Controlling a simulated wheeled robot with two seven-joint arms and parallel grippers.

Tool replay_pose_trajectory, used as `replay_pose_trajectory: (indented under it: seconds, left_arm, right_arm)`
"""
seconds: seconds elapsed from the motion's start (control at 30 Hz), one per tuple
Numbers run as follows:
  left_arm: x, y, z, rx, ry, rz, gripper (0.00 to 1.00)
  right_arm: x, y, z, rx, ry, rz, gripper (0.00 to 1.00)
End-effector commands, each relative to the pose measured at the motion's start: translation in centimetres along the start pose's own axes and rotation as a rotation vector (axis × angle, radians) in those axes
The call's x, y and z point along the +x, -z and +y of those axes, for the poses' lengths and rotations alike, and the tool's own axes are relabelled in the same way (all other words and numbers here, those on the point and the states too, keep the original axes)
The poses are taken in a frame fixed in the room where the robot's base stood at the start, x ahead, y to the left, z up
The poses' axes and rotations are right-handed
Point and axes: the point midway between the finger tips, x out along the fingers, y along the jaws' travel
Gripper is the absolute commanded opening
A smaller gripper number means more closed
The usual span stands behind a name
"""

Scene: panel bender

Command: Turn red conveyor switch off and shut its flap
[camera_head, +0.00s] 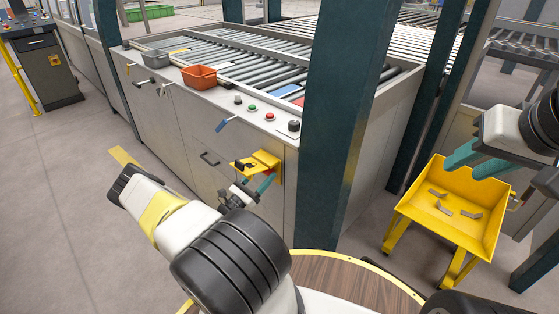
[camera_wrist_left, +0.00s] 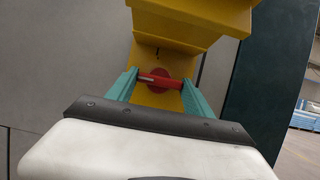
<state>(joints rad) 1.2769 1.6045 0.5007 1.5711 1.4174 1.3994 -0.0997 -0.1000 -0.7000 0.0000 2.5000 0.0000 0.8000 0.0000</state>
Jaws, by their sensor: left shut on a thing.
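The yellow switch box (camera_head: 262,160) is on the grey cabinet front, and its yellow flap (camera_wrist_left: 190,22) sticks out above the switch, open. In the left wrist view, the red switch (camera_wrist_left: 160,72) is a round knob with a bar lying roughly level across the picture. My left gripper (camera_wrist_left: 161,83) has its teal fingers at both ends of the bar, shut on it. In the head view, my left gripper (camera_head: 263,182) is at the box and partly hides the switch. My right gripper (camera_head: 479,162) is open and empty, above the yellow bin at the right.
A dark green post (camera_head: 335,120) stands just right of the switch box. The yellow bin (camera_head: 455,222) holds several grey bent parts. Buttons (camera_head: 252,107) and an orange tray (camera_head: 199,77) sit on the cabinet's top edge. Floor at the left is clear.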

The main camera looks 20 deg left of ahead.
Motion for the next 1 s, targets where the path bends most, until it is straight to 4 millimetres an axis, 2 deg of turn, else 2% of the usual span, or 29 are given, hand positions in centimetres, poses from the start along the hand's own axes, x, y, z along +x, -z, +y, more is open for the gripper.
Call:
replay_pose_trajectory:
  seconds: [0.27,0.3,0.4,0.77,1.0]
  left_arm:
    - [-0.1,0.1,0.0,-0.004,-0.002,0.002,0.2]
    - [-0.1,0.1,0.0,-0.004,-0.002,0.002,0.66]
    - [-0.1,0.1,0.0,-0.003,-0.001,0.002,0.82]
    - [-0.5,0.0,0.0,-0.002,-0.002,0.002,0.82]
    - [-4.3,0.1,0.1,-0.002,-0.005,0.003,0.82]
  right_arm:
    - [0.0,0.0,0.0,0.0,0.0,0.0,0.36]
    - [0.0,0.0,0.0,0.0,0.0,0.0,0.36]
    - [0.0,0.0,0.0,0.0,0.0,0.0,0.36]
    - [0.0,0.0,0.0,0.0,0.0,0.0,0.36]
    - [0.0,0.0,0.0,0.0,0.0,0.0,0.36]
